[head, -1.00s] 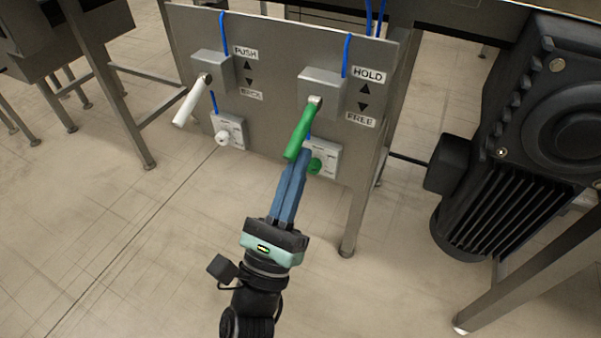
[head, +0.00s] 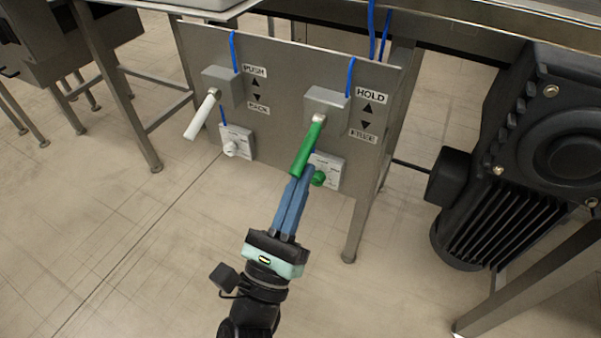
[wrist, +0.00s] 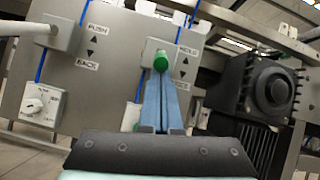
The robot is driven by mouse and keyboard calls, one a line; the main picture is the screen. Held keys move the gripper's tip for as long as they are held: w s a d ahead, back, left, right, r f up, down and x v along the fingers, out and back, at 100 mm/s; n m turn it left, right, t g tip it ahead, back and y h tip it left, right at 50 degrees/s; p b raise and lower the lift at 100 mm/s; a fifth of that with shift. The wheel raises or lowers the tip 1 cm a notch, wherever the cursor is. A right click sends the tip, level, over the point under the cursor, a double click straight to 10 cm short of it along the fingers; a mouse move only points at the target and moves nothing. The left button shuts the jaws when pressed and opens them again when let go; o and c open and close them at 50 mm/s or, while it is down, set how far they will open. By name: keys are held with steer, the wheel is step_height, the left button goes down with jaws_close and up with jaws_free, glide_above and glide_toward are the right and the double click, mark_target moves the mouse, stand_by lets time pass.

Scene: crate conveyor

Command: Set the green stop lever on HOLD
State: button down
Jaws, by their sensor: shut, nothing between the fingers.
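The green stop lever (head: 308,147) sticks out from a grey box on the metal panel and slopes down toward me. The HOLD label (head: 371,95) is above and the FREE label (head: 362,135) below, to the right of the lever's box. My gripper (head: 304,172) has its blue fingers shut together with nothing between them. Its fingertips are at the lever's lower free end, just under or behind it; I cannot tell whether they touch. In the wrist view the lever's round end (wrist: 161,61) shows just above the fingertips (wrist: 160,78).
A white lever (head: 202,115) with PUSH and BACK labels is to the left on the same panel (head: 285,60). Below the levers are a white knob (head: 230,148) and a green knob (head: 318,178). A large black motor (head: 530,160) stands to the right. Open floor lies in front.

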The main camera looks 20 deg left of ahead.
mark_target(296, 173)
steer(key=shift+s+r+g+p, duration=0.2)
steer(key=shift+r+g+p, duration=0.25)
steer(key=shift+p, duration=0.95)
steer(key=r+g+p, duration=0.1)
steer(key=p, duration=0.3)
steer(key=s+r+g+p, duration=0.1)
steer(key=p, duration=0.4)
steer(key=shift+r, duration=0.25)
steer(key=r+g+p, duration=0.1)
steer(key=p, duration=0.3)
steer(key=r+g+p, duration=0.1)
steer(key=p, duration=0.4)
steer(key=shift+s+g, duration=0.2)
steer(key=shift+g, duration=0.15)
steer(key=r+g+p, duration=0.1)
steer(key=g+p, duration=0.1)
steer(key=p, duration=0.4)
steer(key=shift+s, duration=0.1)
steer(key=shift+r+p, duration=0.1)
steer(key=shift+p, duration=0.45)
